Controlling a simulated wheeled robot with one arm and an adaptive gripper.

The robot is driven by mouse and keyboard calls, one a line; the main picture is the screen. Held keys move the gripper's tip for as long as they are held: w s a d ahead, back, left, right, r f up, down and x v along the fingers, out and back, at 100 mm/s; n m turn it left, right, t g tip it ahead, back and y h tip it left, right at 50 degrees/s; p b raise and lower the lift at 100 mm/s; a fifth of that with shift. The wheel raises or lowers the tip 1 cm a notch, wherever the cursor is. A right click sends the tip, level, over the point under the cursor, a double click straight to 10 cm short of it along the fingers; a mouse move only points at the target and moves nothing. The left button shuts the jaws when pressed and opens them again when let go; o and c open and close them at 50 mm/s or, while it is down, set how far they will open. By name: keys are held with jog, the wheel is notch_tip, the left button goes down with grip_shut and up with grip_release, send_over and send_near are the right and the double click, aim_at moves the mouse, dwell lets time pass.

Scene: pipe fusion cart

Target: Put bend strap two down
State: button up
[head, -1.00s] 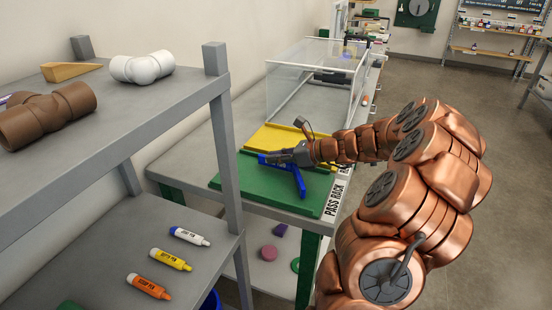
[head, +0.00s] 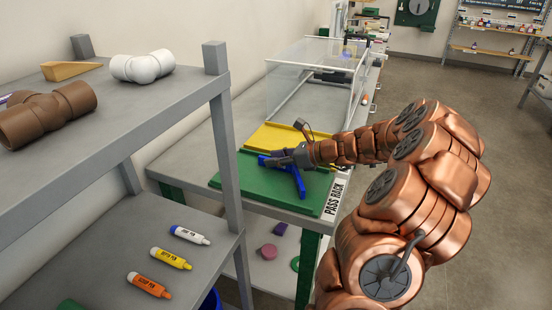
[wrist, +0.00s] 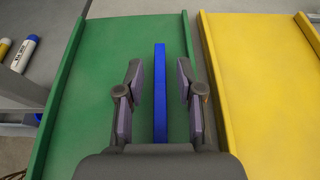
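The blue bend strap (head: 298,184) rests on the green tray (head: 238,182), with one leg reaching toward the tray's front. In the wrist view the strap (wrist: 160,95) shows as a narrow blue bar between the fingers. My gripper (head: 272,161) is low over the green tray at the strap. In the wrist view my gripper (wrist: 159,78) is open, with a clear gap between the strap and the finger on each side. The fingers and palm hide part of the strap. I cannot read any number on it.
A yellow tray (head: 272,135) lies just behind the green one, to its right in the wrist view. A clear box (head: 312,82) stands farther back. The grey shelf post (head: 228,150) rises at the left. A "PASS RACK" label (head: 336,197) marks the rack's edge.

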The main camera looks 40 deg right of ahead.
jog(key=shift+r, duration=0.1)
jog(key=v, duration=1.2)
jog(key=shift+b, duration=0.35)
